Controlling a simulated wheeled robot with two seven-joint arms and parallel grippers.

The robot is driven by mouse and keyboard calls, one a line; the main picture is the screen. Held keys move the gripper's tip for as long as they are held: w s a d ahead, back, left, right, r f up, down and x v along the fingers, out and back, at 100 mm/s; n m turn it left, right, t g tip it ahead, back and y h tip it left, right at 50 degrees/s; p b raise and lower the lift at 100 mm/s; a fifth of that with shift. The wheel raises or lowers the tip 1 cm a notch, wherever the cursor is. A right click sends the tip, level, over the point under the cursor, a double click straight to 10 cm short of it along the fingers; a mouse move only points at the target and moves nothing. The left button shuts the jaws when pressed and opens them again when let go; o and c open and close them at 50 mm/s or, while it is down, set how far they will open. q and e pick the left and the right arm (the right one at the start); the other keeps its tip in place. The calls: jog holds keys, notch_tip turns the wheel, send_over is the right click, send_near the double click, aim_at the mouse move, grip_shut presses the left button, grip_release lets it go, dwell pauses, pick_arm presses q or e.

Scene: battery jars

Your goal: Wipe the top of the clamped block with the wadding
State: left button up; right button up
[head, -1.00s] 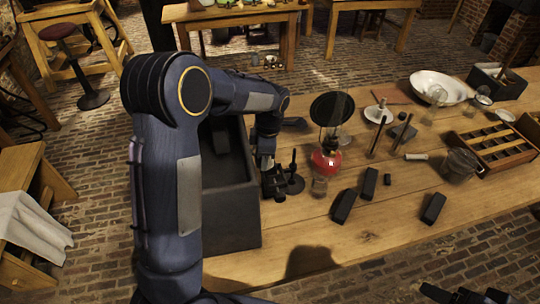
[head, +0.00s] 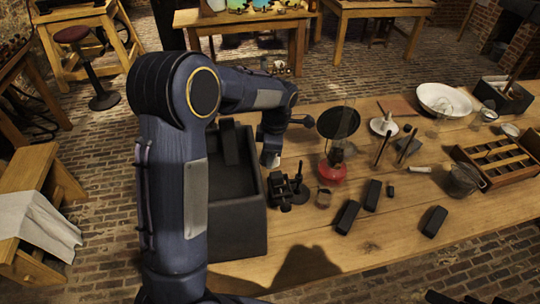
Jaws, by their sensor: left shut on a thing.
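My left gripper (head: 270,150) reaches down from above, beside the right wall of the dark box. It is shut on a small white piece, which looks like the wadding (head: 270,159). A small dark clamp (head: 283,191) stands on the table just below and right of the gripper. The block in it is dark and hard to tell from the clamp. The wadding shows behind and above the clamp in the picture, apparently apart from it. Dark parts at the bottom edge (head: 440,298) may be my right gripper; its jaws cannot be made out.
An open dark box (head: 240,233) stands left of the clamp. A thin dark stand (head: 299,186) is close on its right. The front middle table is bare.

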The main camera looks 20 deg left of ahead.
pick_arm(q)
jog(key=shift+r+p, duration=1.05)
jog(key=shift+r, duration=0.4)
